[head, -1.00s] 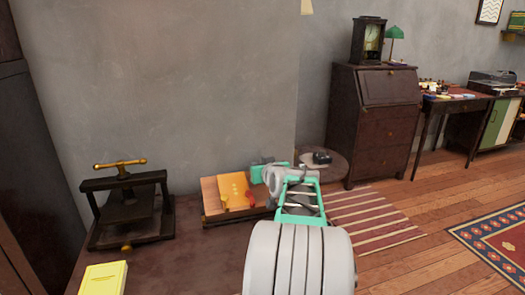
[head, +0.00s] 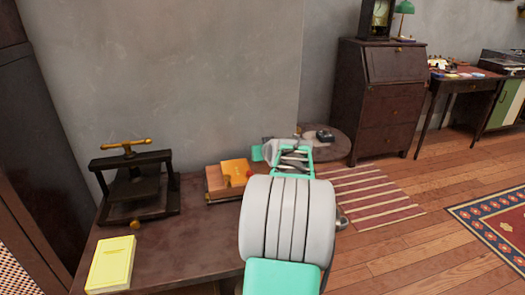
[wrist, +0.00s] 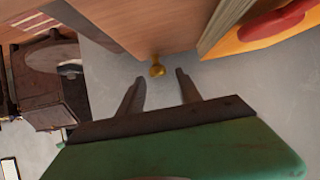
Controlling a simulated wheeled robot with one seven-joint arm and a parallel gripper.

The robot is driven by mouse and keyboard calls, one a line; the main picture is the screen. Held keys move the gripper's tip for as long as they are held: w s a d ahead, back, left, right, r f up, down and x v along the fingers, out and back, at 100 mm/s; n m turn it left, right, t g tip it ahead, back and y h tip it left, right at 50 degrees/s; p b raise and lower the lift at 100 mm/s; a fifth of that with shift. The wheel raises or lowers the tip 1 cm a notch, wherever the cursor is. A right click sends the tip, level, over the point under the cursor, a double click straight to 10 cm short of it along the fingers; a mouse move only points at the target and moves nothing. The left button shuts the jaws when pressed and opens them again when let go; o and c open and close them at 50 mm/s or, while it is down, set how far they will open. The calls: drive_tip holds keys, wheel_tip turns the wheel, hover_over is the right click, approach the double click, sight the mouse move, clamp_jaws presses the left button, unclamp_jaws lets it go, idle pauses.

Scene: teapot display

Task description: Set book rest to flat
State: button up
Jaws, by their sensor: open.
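The book rest (head: 215,181) is a small wooden stand at the back right of the dark table, with an orange book (head: 236,168) on it. My arm hides part of the rest's right side in the head view. In the wrist view its wooden panel (wrist: 130,22) fills the top, with the orange and red book (wrist: 268,30) at the upper right. A small brass knob (wrist: 157,70) sticks out from the panel's lower edge. My gripper (wrist: 160,77) is open, its two dark fingers pointing at the knob, which shows between the fingertips. I cannot tell whether they touch it.
A dark book press (head: 135,185) with a brass handle stands at the table's left. A yellow book (head: 110,264) lies near the front left of the table (head: 190,240). A small round table (head: 330,148) and a dark bureau (head: 378,100) stand behind on the right.

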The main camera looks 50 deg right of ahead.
drive_tip(key=p+v, duration=0.1)
drive_tip(key=v, duration=0.7)
